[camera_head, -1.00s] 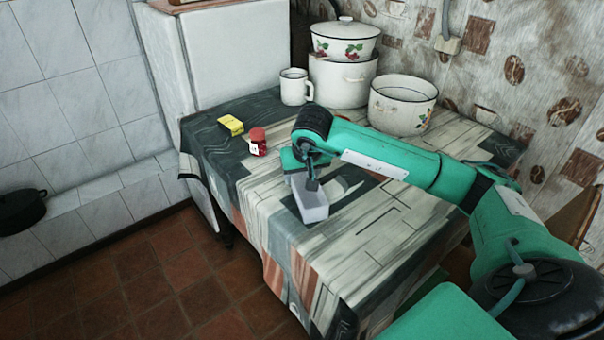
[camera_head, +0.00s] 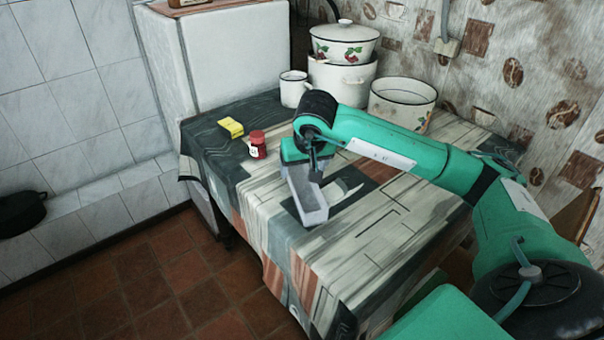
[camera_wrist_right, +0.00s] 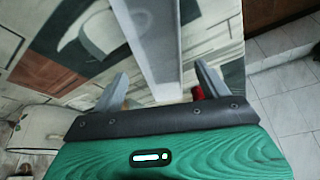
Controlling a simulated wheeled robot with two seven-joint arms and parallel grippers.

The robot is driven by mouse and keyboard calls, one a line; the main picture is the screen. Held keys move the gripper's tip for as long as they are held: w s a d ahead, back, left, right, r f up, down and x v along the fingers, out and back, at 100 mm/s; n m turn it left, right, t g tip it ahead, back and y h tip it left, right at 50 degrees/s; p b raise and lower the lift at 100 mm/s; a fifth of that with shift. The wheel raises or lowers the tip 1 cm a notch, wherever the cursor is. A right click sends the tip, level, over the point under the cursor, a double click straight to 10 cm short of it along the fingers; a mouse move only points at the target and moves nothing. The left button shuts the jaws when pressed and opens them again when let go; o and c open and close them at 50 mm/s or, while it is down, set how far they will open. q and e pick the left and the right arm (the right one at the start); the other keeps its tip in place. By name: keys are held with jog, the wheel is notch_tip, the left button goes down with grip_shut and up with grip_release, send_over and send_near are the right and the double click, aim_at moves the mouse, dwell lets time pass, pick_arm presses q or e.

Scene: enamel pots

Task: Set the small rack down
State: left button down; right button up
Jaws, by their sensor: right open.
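The small rack (camera_head: 313,207), a narrow pale-grey open trough, rests on the table's patterned cloth near the front edge. My right gripper (camera_head: 314,172) is over its far end, pointing down. In the right wrist view the rack (camera_wrist_right: 155,40) runs between the two spread fingers of the right gripper (camera_wrist_right: 163,85), with a gap visible on each side. The gripper is open and holds nothing. The rack's far end is partly hidden by the gripper. My left gripper is not in view.
A red jar (camera_head: 257,144) and a yellow box (camera_head: 231,127) stand left of the rack. A white mug (camera_head: 293,88), stacked enamel pots (camera_head: 341,82) and a wide open pot (camera_head: 401,101) stand at the back. The cloth right of the rack is clear.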

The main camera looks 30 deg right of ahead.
jog(key=v, duration=0.7)
dwell(0.3)
